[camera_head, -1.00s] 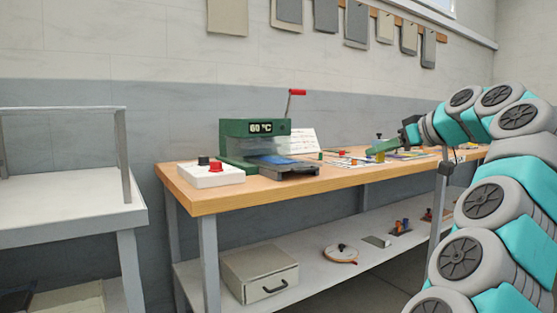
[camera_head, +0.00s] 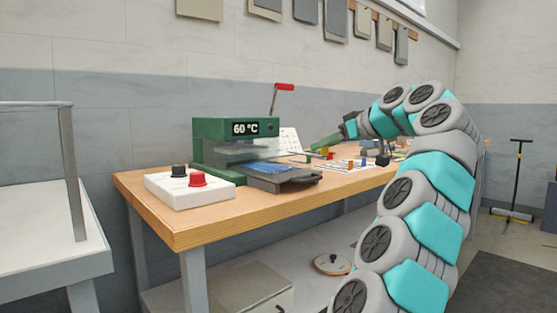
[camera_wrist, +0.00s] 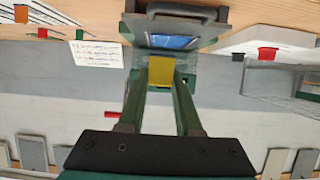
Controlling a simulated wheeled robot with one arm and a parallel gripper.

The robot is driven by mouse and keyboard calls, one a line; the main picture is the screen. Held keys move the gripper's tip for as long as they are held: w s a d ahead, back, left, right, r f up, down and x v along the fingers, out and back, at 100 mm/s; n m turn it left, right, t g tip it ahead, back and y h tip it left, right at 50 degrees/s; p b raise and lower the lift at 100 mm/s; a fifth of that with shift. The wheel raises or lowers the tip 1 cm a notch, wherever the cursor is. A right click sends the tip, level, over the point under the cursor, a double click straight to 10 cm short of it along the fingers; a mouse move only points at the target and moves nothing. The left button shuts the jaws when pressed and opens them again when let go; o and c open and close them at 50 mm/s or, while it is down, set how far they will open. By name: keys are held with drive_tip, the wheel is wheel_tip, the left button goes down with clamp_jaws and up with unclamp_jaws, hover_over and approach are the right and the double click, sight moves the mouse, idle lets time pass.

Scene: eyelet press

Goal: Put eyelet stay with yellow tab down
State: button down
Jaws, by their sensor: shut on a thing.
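The eyelet stay's yellow tab (camera_wrist: 161,71) shows between the two green fingers of my gripper (camera_wrist: 160,78) in the wrist view. My gripper is shut on the stay; the rest of the stay is hard to make out. In the head view my gripper (camera_head: 318,146) is above the bench, right of the green press, with a small yellow patch (camera_head: 324,152) at its tip. The press (camera_head: 209,140) reads 60 °C and has its red-tipped lever raised. A blue piece (camera_head: 265,168) lies on the press's dark tray, and also shows in the wrist view (camera_wrist: 172,42).
A white control box (camera_head: 190,190) with a black and a red knob stands left of the press on the wooden bench (camera_head: 190,225). Small coloured pieces and a white sheet (camera_head: 340,164) lie to the right. A white side table (camera_head: 40,230) stands at left.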

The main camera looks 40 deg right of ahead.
drive_tip(key=p, duration=0.3)
hover_over(289, 169)
drive_tip(key=shift+w+f, duration=0.15)
drive_tip(key=shift+f, duration=0.4)
wheel_tip(289, 169, down, 2)
drive_tip(key=shift+w+f+b, duration=0.1)
drive_tip(key=shift+f+b, duration=0.1)
drive_tip(key=shift+b, duration=0.55)
drive_tip(key=shift+f, duration=0.65)
drive_tip(key=shift+f, duration=0.1)
drive_tip(key=c, duration=0.6)
unclamp_jaws()
drive_tip(key=shift+r, duration=0.2)
drive_tip(key=b+v, duration=0.1)
drive_tip(key=v, duration=1.1)
drive_tip(key=shift+d, duration=0.1)
